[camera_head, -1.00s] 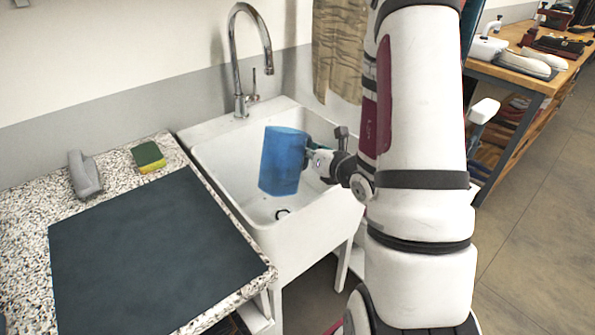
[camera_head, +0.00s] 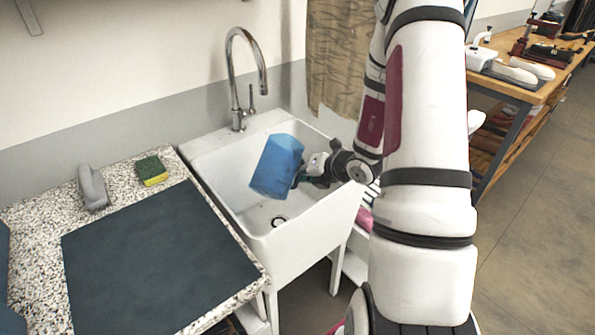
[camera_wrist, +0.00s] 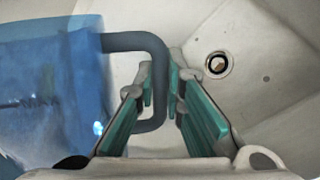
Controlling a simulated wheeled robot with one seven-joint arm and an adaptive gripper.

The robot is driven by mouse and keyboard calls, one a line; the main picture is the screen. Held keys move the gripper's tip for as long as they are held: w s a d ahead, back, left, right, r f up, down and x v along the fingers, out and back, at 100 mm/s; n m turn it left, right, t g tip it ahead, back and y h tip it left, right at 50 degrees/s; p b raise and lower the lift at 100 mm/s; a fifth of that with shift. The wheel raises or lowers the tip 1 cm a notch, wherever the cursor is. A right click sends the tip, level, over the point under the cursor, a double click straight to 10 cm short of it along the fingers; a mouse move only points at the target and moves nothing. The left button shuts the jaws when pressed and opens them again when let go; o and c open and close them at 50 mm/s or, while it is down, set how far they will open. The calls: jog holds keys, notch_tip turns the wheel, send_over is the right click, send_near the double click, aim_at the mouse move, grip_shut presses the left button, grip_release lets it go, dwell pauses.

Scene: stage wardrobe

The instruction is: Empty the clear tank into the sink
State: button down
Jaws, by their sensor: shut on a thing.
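The clear tank (camera_head: 276,166) is a translucent blue container with a dark handle, held over the sink basin and tilted to the right at its top. In the wrist view the tank (camera_wrist: 50,85) fills the left side, and its dark handle runs between my fingers. My gripper (camera_head: 300,178) is shut on that handle; its green finger pads show in the wrist view (camera_wrist: 165,110). The white sink (camera_head: 235,189) lies below the tank, with a round drain (camera_wrist: 217,65) at its bottom. I cannot tell how much liquid is inside the tank.
A chrome faucet (camera_head: 238,85) rises behind the sink. To the left, a speckled counter (camera_head: 35,235) carries a dark mat (camera_head: 160,265), a green and yellow sponge (camera_head: 152,171) and a grey object (camera_head: 92,188). A wooden workbench (camera_head: 545,92) stands at the far right.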

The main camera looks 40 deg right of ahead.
jog(key=shift+s+a+f+m+g+y+p, duration=0.1)
jog(key=shift+a+f+m+g+y+p, duration=0.2)
jog(key=shift+y+p, duration=0.35)
jog(key=shift+s+f+p, duration=0.1)
jog(key=shift+f+p, duration=0.05)
jog(key=shift+p, duration=0.45)
jog(key=shift+d+f+m+g+y+p, duration=0.1)
jog(key=shift+f+m+g+y+p, duration=0.3)
jog(key=shift+p, duration=0.25)
jog(key=shift+s, duration=0.1)
jog(key=shift+s+a, duration=0.2)
jog(key=shift+a, duration=0.1)
jog(key=shift+s+a+f+y, duration=0.1)
jog(key=shift+s+y, duration=0.1)
jog(key=shift+y, duration=0.05)
jog(key=shift+s+a+f+m+y+p, duration=0.2)
jog(key=shift+f+m+y+p, duration=0.25)
jog(key=shift+p, duration=0.2)
dwell(1.2)
